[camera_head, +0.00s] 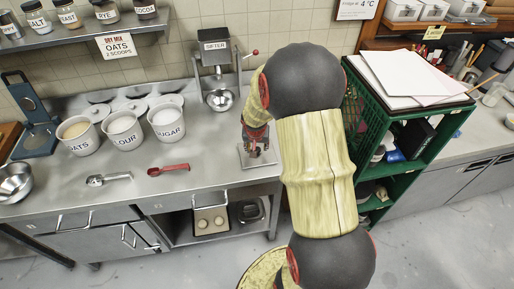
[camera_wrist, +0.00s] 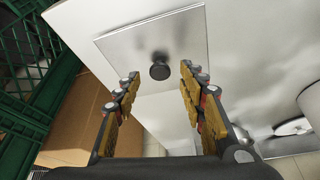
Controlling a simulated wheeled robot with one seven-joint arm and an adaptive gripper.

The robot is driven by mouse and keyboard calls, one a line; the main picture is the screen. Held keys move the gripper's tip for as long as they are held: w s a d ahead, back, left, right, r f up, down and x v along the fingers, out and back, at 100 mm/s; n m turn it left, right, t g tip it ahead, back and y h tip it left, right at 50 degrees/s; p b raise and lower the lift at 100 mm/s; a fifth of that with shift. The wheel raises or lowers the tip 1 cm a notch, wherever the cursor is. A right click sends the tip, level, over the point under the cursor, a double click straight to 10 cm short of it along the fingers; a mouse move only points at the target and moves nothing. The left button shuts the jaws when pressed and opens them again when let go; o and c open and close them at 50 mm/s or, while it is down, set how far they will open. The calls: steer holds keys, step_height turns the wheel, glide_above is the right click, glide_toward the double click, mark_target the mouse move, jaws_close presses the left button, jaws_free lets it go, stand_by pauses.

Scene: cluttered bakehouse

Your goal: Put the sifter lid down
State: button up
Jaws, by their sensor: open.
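The sifter lid (camera_head: 243,160) is a thin square metal plate with a dark round knob. It lies flat on the steel counter near the front right edge. The wrist view shows the plate (camera_wrist: 185,35) and its knob (camera_wrist: 159,71) from above. My gripper (camera_head: 257,149) is over the lid, pointing down. In the wrist view my gripper (camera_wrist: 160,74) is open, one finger on each side of the knob, apart from it. The sifter (camera_head: 213,62) stands at the back of the counter with a metal bowl (camera_head: 220,100) under its body.
Tubs of oats (camera_head: 79,140), flour (camera_head: 124,133) and sugar (camera_head: 167,126) stand to the left. A red scoop (camera_head: 168,170) and a metal scoop (camera_head: 108,180) lie in front. A green crate (camera_head: 423,150) with papers stands right of my arm. Counter left of the lid is clear.

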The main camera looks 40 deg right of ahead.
steer(key=s+a+r+n+t+p, duration=0.1)
steer(key=s+a+r+n, duration=0.15)
steer(key=a+r, duration=0.6)
steer(key=s+a+r+n, duration=0.1)
steer(key=s+a+r, duration=0.35)
steer(key=r, duration=0.75)
steer(key=s+a+r+n+y, duration=0.1)
steer(key=s+a+r+n, duration=0.2)
steer(key=s+a, duration=0.3)
steer(key=s+a+r+n+t+y, duration=0.1)
steer(key=s+a+r, duration=0.4)
steer(key=a, duration=0.6)
steer(key=shift+s+n+t+y, duration=0.3)
steer(key=shift+s+n+y, duration=0.3)
steer(key=shift+s+n, duration=0.45)
steer(key=shift+f, duration=0.1)
step_height(320, 180, down, 5)
steer(key=b, duration=0.4)
